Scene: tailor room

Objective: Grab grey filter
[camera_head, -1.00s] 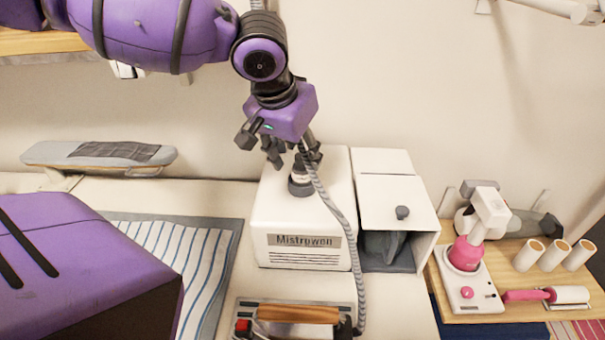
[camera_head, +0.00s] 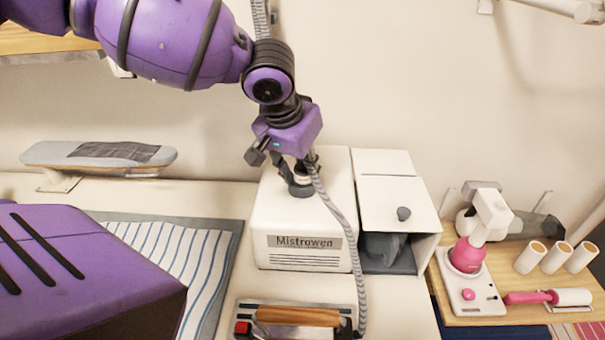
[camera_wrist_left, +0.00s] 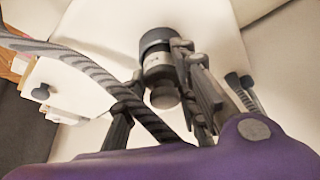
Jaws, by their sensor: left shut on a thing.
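The grey filter (camera_head: 301,190) is a small dark grey and white cylinder, upright on top of the white Mistrowen machine (camera_head: 280,215). In the left wrist view the filter (camera_wrist_left: 158,58) shows its dark base ring, white band and grey knob. My left gripper (camera_head: 299,174) reaches down from above and is shut on the filter. In the left wrist view a finger lies against the filter's right side; the contact on the other side is partly hidden by a ribbed hose. My right gripper is not in view.
The ribbed grey hose (camera_head: 339,215) runs down past my gripper to an iron with a wooden handle (camera_head: 298,315). A white box with an open grey compartment (camera_head: 397,195) stands right of the machine. Farther right are a pink and white device (camera_head: 466,255) and white spools (camera_head: 555,256).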

